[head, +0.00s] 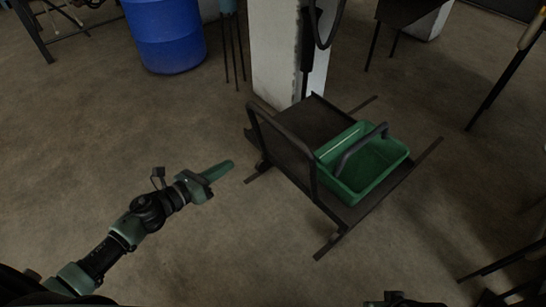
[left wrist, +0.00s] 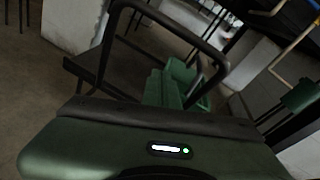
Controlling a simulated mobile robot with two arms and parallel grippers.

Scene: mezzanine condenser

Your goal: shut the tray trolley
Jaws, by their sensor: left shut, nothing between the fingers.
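The tray trolley (head: 318,122) is a low dark frame on the floor in the middle of the head view. A dark hoop handle (head: 282,140) stands along its near left side. A green tray (head: 372,172) with a dark carrying handle sits at its right part. My left gripper (head: 222,170) is shut and empty, left of the hoop with clear floor between. In the left wrist view, the hoop (left wrist: 168,18) rises beyond my gripper, with the green tray (left wrist: 163,88) behind it. My right gripper does not show clearly.
A white pillar (head: 278,55) stands right behind the trolley. A blue barrel (head: 165,35) is at the back left. Dark thin legs of furniture (head: 490,95) stand at the right. The floor left of and in front of the trolley is free.

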